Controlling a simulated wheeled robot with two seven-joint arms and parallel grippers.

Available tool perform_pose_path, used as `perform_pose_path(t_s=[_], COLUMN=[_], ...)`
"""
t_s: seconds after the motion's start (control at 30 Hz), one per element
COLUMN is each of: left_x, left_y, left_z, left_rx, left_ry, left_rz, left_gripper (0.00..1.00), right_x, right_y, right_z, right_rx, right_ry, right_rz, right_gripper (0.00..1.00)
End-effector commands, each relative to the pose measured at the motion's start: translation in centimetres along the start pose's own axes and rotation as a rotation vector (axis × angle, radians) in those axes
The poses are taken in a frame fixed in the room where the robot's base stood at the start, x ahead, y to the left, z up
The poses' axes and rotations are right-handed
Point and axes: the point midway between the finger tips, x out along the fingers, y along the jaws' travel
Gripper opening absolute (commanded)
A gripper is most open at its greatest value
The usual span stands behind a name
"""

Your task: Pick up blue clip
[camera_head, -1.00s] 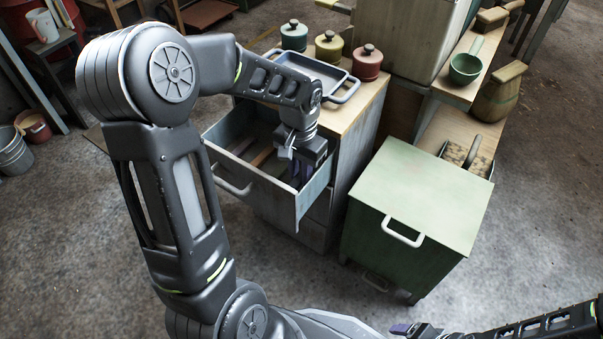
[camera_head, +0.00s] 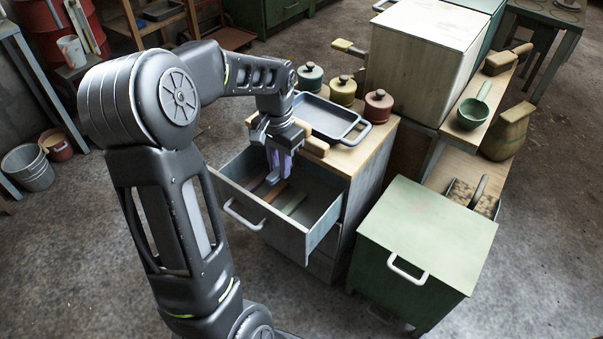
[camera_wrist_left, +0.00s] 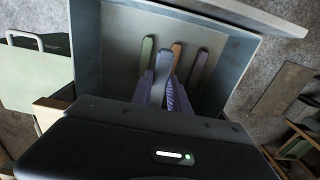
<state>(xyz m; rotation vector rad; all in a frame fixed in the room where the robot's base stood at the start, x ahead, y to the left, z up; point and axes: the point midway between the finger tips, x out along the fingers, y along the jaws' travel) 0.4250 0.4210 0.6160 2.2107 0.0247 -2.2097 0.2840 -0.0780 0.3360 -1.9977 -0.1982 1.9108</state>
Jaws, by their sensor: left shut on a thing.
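My left gripper (camera_head: 279,170) hangs over the open drawer (camera_head: 318,226) in the head view, its purple fingers pointing down. It is shut on the blue clip (camera_wrist_left: 164,63), which shows between the fingertips in the left wrist view. In the head view I cannot tell the clip from the fingers. Green (camera_wrist_left: 147,52), orange (camera_wrist_left: 177,52) and purple (camera_wrist_left: 201,66) clips lie on the drawer floor. My right gripper is not in view.
A tray (camera_head: 325,118) and several lidded pots (camera_head: 378,106) stand on the counter above the drawer. A green cabinet (camera_head: 428,235) with a white handle stands to the right. Buckets (camera_head: 28,167) stand on the floor at the left.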

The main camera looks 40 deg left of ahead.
Motion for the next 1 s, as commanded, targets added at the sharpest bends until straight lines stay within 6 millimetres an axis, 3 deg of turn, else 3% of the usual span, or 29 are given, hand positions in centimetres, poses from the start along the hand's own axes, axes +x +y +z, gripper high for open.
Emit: perform_pose_path(t_s=[0.2, 0.4, 0.6, 1.0], left_x=[-0.1, -0.1, 0.0, 0.0], left_y=[-5.4, -8.6, -9.9, -10.0], left_z=[0.0, 0.0, 0.0, 0.0], left_rx=[-0.004, -0.002, 0.000, 0.001], left_ry=[-0.002, -0.001, -0.001, 0.000], left_rz=[-0.001, 0.000, 0.000, 0.000], left_gripper=[0.00, 0.00, 0.00, 0.00], right_x=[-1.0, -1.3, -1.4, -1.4], right_y=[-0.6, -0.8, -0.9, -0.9], right_z=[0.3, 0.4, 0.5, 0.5], right_rx=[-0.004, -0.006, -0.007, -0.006], right_ry=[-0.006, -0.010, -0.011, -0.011], right_rz=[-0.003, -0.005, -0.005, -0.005], right_gripper=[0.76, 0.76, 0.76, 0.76])
